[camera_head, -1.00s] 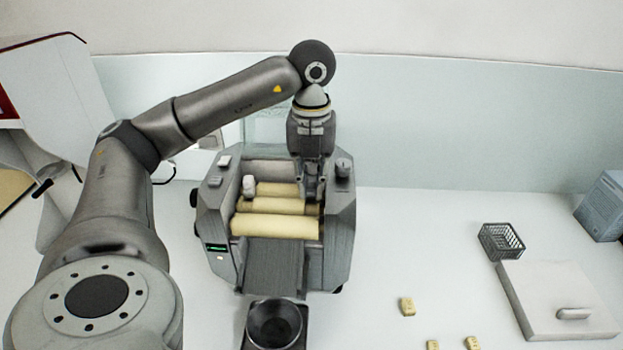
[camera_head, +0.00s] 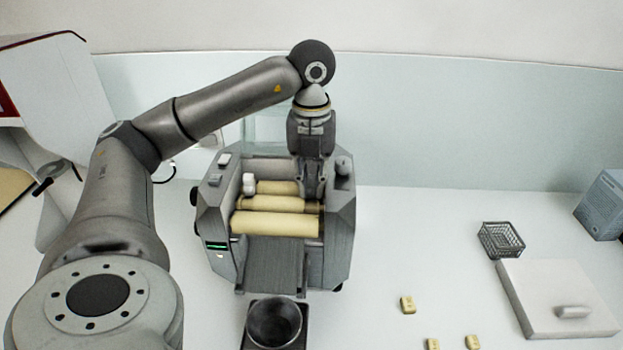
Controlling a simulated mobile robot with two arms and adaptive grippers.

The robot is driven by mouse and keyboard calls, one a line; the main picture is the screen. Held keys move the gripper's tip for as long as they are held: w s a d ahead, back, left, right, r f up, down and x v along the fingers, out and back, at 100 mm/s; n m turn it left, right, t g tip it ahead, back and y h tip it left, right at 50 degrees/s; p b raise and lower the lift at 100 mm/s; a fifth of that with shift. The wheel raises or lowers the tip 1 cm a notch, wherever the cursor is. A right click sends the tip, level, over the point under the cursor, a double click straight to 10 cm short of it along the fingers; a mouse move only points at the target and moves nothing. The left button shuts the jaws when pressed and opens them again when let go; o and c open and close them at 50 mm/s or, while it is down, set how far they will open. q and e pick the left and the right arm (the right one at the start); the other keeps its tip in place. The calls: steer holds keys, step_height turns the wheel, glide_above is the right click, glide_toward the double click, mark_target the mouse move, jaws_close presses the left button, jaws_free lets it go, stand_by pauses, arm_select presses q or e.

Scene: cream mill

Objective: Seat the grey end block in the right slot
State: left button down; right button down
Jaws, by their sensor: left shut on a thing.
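The grey mill (camera_head: 342,235) stands in the middle of the table, with several cream rollers (camera_head: 275,224) lying across it. My left gripper (camera_head: 313,192) points down over the right end of the rollers, close to the mill's right wall. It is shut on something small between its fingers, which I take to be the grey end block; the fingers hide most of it. The right slot is hidden behind the gripper. A small white block (camera_head: 249,184) sits at the left end of the rollers. My right gripper is not in view.
A dark bowl (camera_head: 274,322) stands in front of the mill. The table right of the mill is mostly clear.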

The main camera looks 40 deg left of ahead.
arm_select(q)
steer(key=shift+f, duration=0.15)
steer(key=c, duration=1.5)
jaws_free()
steer(key=shift+o, duration=0.9)
steer(key=shift+s, duration=0.1)
steer(key=shift+s+a, duration=0.1)
steer(key=shift+a, duration=0.1)
steer(key=r, duration=0.5)
steer(key=shift+w+d, duration=0.1)
steer(key=shift+w, duration=0.25)
steer(key=shift+s+d+r, duration=0.1)
steer(key=shift+s+r, duration=0.05)
steer(key=shift+r, duration=0.55)
steer(key=shift+a+r, duration=0.25)
steer(key=shift+r, duration=0.5)
steer(key=shift+s+r, duration=0.15)
steer(key=shift+r, duration=0.9)
steer(key=shift+s+r, duration=0.15)
steer(key=shift+r, duration=0.9)
